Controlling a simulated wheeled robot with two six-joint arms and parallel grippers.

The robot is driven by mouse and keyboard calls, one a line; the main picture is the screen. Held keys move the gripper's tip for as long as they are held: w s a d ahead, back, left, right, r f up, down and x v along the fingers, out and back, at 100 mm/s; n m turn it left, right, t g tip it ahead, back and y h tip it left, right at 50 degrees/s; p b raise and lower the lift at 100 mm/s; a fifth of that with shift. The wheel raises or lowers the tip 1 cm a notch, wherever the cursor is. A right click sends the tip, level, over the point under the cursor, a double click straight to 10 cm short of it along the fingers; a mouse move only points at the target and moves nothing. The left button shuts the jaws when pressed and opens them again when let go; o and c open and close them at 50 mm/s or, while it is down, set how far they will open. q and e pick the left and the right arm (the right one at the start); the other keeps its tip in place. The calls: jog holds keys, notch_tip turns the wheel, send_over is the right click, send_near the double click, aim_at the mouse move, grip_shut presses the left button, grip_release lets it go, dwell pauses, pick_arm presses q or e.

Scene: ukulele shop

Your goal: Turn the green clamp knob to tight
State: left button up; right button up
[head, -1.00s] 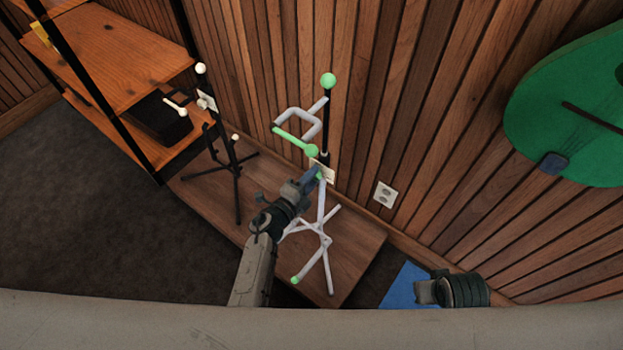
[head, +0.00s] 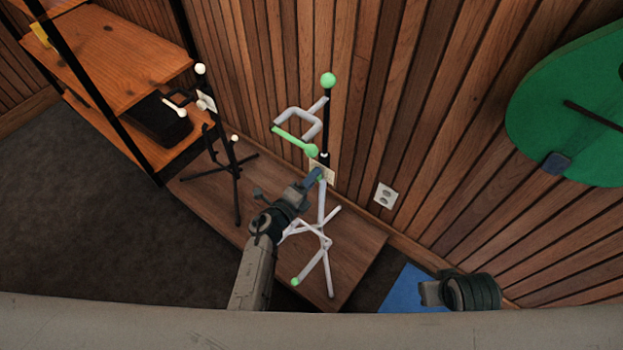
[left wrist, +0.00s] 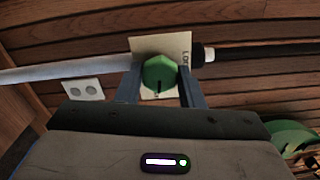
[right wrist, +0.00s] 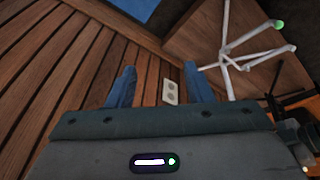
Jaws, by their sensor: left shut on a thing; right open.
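The green clamp knob (left wrist: 159,73) shows in the left wrist view, between the two fingers of my left gripper (left wrist: 160,88), which is shut on it. A short dark mark shows on the knob's lower part. A pale card (left wrist: 172,45) with partly hidden lettering lies behind the knob. In the head view my left gripper (head: 318,176) reaches the clamp of the white and green stand (head: 322,205) and hides the knob. My right gripper (right wrist: 160,88) is open and empty, and in the head view (head: 428,292) it is low at the right.
The stand is on a low wooden platform (head: 355,250) by the plank wall. A black stand (head: 237,175) with white tips is to its left. A wooden shelf (head: 120,60) is farther left. A wall socket (head: 385,194) and a big green ukulele-like shape (head: 570,100) are right.

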pick_arm(q)
jog(key=o, duration=0.9)
pick_arm(e)
jog(key=shift+a, duration=0.2)
pick_arm(q)
jog(key=shift+o, duration=0.2)
jog(key=v, duration=1.1)
pick_arm(e)
jog(key=shift+w+d+f, duration=0.15)
jog(key=shift+d+f, duration=0.1)
jog(key=shift+f, duration=0.45)
